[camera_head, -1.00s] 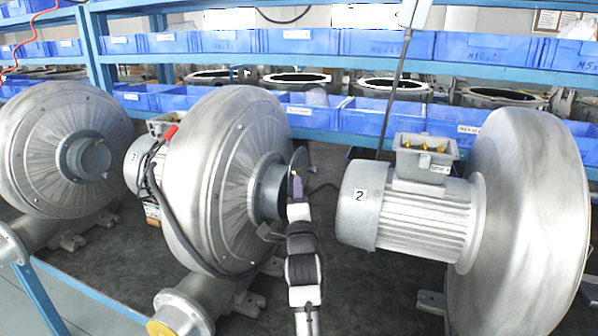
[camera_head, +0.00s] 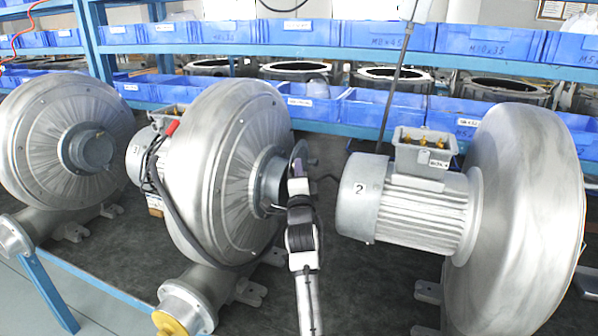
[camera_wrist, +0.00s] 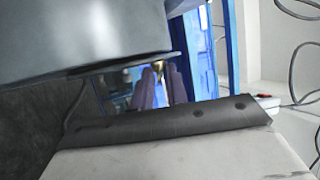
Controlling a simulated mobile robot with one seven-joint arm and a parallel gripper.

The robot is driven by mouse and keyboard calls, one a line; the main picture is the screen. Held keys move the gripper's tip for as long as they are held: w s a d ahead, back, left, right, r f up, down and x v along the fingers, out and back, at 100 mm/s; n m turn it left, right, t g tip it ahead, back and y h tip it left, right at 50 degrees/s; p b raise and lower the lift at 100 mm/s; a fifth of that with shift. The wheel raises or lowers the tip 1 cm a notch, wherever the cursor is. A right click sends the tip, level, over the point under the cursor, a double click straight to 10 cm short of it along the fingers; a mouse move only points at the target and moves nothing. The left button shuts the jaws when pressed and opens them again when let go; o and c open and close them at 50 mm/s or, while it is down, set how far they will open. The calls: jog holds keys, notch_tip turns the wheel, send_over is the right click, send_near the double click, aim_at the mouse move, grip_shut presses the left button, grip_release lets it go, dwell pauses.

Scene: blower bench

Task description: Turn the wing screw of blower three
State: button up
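Blower three is the middle blower (camera_head: 225,165); its motor (camera_head: 133,160) carries a label that reads 3. Its round grey inlet pipe (camera_head: 270,180) faces right. My gripper (camera_head: 297,172) is at the open end of this pipe, in front of its dark rim. In the wrist view, the curved grey pipe (camera_wrist: 100,35) fills the upper left. The two purple-grey fingers of my gripper (camera_wrist: 161,82) point up below its edge, with a narrow gap between them. A small brass piece (camera_wrist: 157,66), perhaps the wing screw, shows at their tips. Whether they grip it is unclear.
Blower two (camera_head: 405,210) stands close on the right, its motor facing my gripper. Another blower (camera_head: 70,150) stands at the left. Shelves with blue bins (camera_head: 385,110) run behind.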

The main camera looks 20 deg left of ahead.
jog(key=shift+f+t+y+b, duration=0.3)
jog(key=shift+f+y+b, duration=0.15)
jog(key=shift+b, duration=1.35)
grip_shut()
jog(key=n+t+y+b, duration=0.1)
jog(key=n+y+b, duration=0.1)
jog(key=b, duration=0.5)
jog(key=shift+w+f+t, duration=0.1)
jog(key=shift+w+t, duration=0.05)
jog(key=shift+t, duration=0.15)
jog(key=shift+n+t+y+b, duration=0.35)
jog(key=shift+n+b, duration=0.35)
jog(key=shift+b, duration=0.55)
jog(key=shift+r, duration=0.3)
jog(key=o, duration=0.8)
grip_release()
jog(key=shift+y, duration=0.3)
jog(key=shift+c, duration=0.2)
